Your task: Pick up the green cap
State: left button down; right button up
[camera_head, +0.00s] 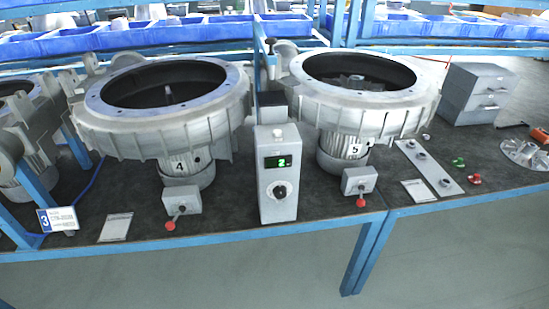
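The green cap (458,162) is a small bright green piece lying on the dark bench top (397,188) at the right. It lies to the right of a light metal plate (428,166) with several round fittings. A red cap (474,179) lies just in front of it, slightly to the right. Nothing covers the green cap in this view. Neither of my grippers shows in the head view, so I cannot see where they are.
Two large round blower housings, numbered 4 (163,125) and 5 (360,115), stand left of the cap. A control box (277,174) stands between them. A grey drawer cabinet (476,93) is behind the cap, a finned metal part (525,153) to its right.

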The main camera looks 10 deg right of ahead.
aim_at(459, 163)
jog(key=i+l+z, duration=0.1)
jog(key=l+z, duration=0.2)
jog(key=l, duration=0.15)
jog(key=i+l+z, duration=0.15)
jog(key=l+z, duration=0.15)
jog(key=l, duration=0.15)
jog(key=i+l+z, duration=0.25)
jog(key=l, duration=0.15)
jog(key=i+l+z, duration=0.3)
jog(key=l+u, duration=0.1)
jog(key=l, duration=0.45)
